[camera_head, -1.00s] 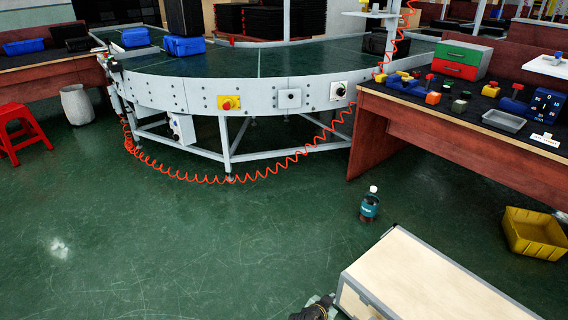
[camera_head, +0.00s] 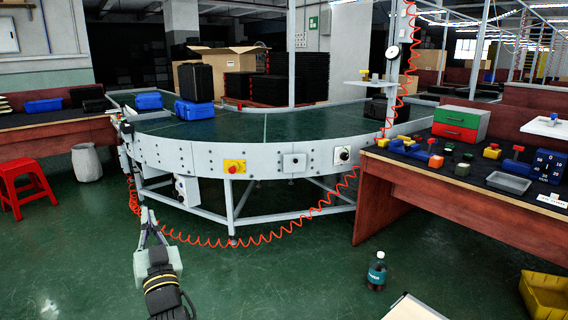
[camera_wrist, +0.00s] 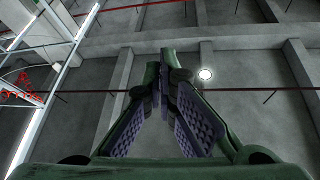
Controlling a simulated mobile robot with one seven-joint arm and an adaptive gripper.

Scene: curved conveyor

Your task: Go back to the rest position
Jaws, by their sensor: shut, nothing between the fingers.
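My gripper (camera_head: 148,217) is raised in front of the curved conveyor (camera_head: 210,157) in the head view, left of the middle, with its fingers pointing up. In the wrist view my gripper (camera_wrist: 162,72) shows its two fingers meeting at the tips, with nothing between them.
A bottle (camera_head: 377,270) stands on the green floor, right of centre. A pale box top (camera_head: 412,308) and a yellow bin (camera_head: 545,297) are at the lower right. A wooden workbench (camera_head: 450,199) stands right, a red stool (camera_head: 22,186) left. An orange coiled hose (camera_head: 262,240) hangs below the conveyor.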

